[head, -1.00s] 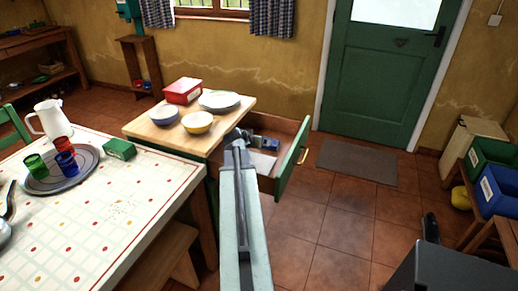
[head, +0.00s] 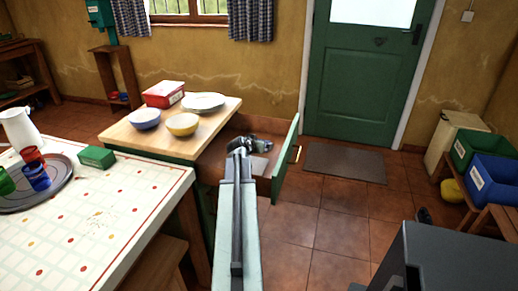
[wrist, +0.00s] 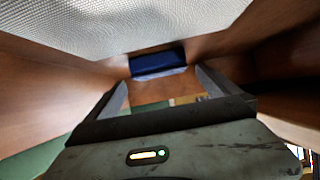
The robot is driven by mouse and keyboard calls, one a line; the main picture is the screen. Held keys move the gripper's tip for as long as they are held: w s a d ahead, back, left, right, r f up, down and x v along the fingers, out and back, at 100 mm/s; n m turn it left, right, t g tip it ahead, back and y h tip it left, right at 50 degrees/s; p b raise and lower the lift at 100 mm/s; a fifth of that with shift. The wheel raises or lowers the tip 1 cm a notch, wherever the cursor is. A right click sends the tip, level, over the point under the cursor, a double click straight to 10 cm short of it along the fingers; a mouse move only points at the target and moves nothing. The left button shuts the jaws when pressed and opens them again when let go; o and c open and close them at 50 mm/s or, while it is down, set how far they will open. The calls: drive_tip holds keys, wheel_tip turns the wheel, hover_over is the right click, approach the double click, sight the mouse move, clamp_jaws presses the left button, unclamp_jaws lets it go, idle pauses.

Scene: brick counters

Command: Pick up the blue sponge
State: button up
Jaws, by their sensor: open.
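The blue sponge (wrist: 158,61) shows in the wrist view as a dark blue block with a paler strip along its lower edge. It lies at the far end of the wooden drawer interior, ahead of my fingertips and apart from them. My gripper (wrist: 162,92) is open, with nothing between its two fingers. In the head view my gripper (head: 246,143) is over or inside the open drawer (head: 222,147) of the wooden-topped counter. I cannot make out the sponge there; my arm and gripper cover part of the drawer.
The drawer's green front (head: 285,162) stands out to the right of my gripper. Wooden drawer walls (wrist: 45,85) flank it closely. Bowls (head: 182,124), a plate (head: 203,102) and a red box (head: 164,94) stand on the counter top (head: 140,133). Floor right of the drawer is open.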

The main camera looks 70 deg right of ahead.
drive_tip(key=b+x, duration=0.2)
drive_tip(key=x, duration=0.3)
drive_tip(key=shift+w+d+f, duration=0.1)
drive_tip(key=c, duration=1.3)
drive_tip(key=shift+o, duration=0.2)
wheel_tip(320, 180, up, 10)
drive_tip(key=p, duration=1)
drive_tip(key=shift+r, duration=0.2)
drive_tip(key=shift+f, duration=0.1)
